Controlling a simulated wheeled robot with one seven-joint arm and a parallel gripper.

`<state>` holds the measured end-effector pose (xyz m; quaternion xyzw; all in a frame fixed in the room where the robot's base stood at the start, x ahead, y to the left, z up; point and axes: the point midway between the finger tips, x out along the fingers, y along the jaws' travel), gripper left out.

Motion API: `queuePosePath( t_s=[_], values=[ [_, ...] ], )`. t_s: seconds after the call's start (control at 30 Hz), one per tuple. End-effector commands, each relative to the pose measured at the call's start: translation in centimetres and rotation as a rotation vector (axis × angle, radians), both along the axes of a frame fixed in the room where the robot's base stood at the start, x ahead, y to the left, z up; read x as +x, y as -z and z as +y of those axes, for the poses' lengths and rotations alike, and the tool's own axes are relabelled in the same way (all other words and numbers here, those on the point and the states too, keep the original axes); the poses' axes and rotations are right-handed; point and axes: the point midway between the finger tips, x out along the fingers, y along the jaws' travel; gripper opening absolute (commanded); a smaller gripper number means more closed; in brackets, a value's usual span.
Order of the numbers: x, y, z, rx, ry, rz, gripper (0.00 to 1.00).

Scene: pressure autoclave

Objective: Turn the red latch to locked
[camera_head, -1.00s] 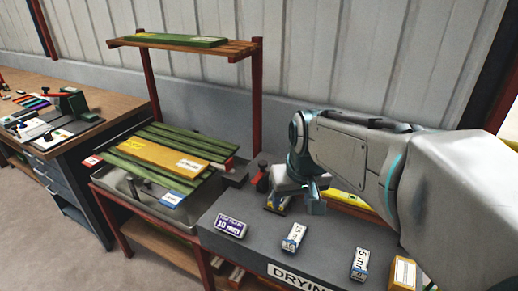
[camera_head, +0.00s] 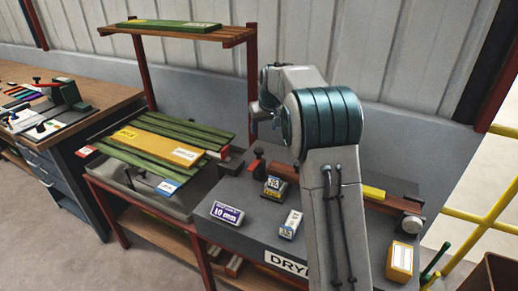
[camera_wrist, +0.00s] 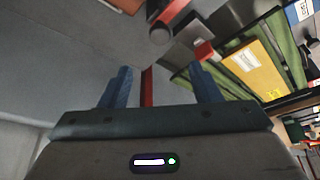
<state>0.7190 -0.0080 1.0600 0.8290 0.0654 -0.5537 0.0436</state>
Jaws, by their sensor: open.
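A small red piece with a dark round knob (camera_head: 256,162) stands at the back left of the grey drying bench, beside the green boards. It looks like the red latch, but it is too small to be sure. In the wrist view, a red bar with a dark round end (camera_wrist: 174,12) at the top centre appears to be the same part. My gripper (camera_wrist: 160,75) is open and empty, its two blue fingers apart and pointing toward that part without touching it. In the head view my arm mostly hides the gripper, which is raised above the bench.
Green boards (camera_head: 190,134) and a yellow board (camera_head: 158,147) lie on the metal unit at left. A rack with red posts (camera_head: 252,75) rises behind it. Several small boxes, including a purple one (camera_head: 227,213), sit on the bench (camera_head: 250,240). Yellow rails (camera_head: 480,215) stand at right.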

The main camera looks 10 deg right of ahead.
Motion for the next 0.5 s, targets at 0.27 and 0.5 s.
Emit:
queuePosePath(
  t_s=[0.27, 0.5],
  values=[
    [1.7, 4.4, 0.3, 0.0, 0.0, 0.005, 0.57],
    [3.6, 8.9, 0.6, 0.0, 0.0, 0.004, 0.57]
  ],
)
